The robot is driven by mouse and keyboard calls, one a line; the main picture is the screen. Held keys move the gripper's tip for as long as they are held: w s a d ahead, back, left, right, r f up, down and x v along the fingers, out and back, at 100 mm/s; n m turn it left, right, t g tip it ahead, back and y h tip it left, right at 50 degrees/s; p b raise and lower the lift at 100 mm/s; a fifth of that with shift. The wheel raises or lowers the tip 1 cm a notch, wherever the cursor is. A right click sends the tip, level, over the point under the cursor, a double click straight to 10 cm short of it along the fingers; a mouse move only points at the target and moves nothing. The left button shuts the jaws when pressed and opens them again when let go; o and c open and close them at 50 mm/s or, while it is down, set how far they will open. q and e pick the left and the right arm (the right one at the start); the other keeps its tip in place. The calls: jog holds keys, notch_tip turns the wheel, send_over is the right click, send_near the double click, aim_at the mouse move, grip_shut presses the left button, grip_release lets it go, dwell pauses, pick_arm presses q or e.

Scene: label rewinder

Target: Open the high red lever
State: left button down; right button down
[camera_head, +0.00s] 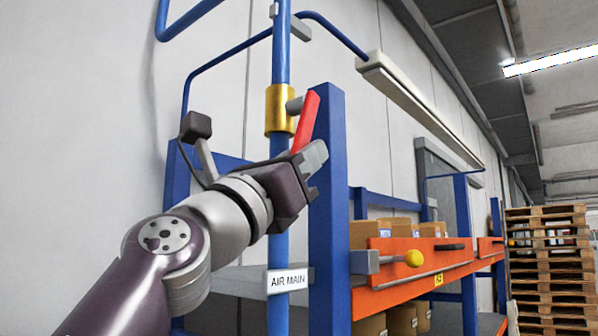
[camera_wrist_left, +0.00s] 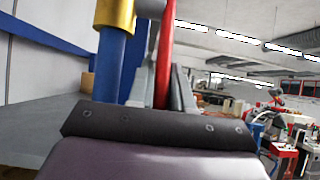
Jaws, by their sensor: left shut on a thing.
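The red lever (camera_head: 306,119) sits on a brass valve (camera_head: 279,108) on the vertical blue pipe (camera_head: 281,61). The lever slants down and to the left from its upper end. My left gripper (camera_head: 306,158) is at the lever's lower part and shut on it. In the left wrist view the red lever (camera_wrist_left: 166,60) stands between the two grey fingers (camera_wrist_left: 160,85), with the brass valve (camera_wrist_left: 115,14) to its upper left. The lever's lower end is hidden by the gripper. My right gripper is not in view.
A blue upright post (camera_head: 329,200) stands close to the right of my left gripper. A white "AIR MAIN" sign (camera_head: 288,280) hangs low on the pipe. Stacked pallets (camera_head: 550,265) stand farther back.

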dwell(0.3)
pick_arm(q)
jog(key=c, duration=1.1)
grip_release()
jog(key=b+v, duration=0.8)
jog(key=v, duration=0.4)
jog(key=shift+s+a+f+b, duration=0.1)
jog(key=shift+s+f+b, duration=0.15)
jog(key=shift+b, duration=0.15)
jog(key=shift+c, duration=0.4)
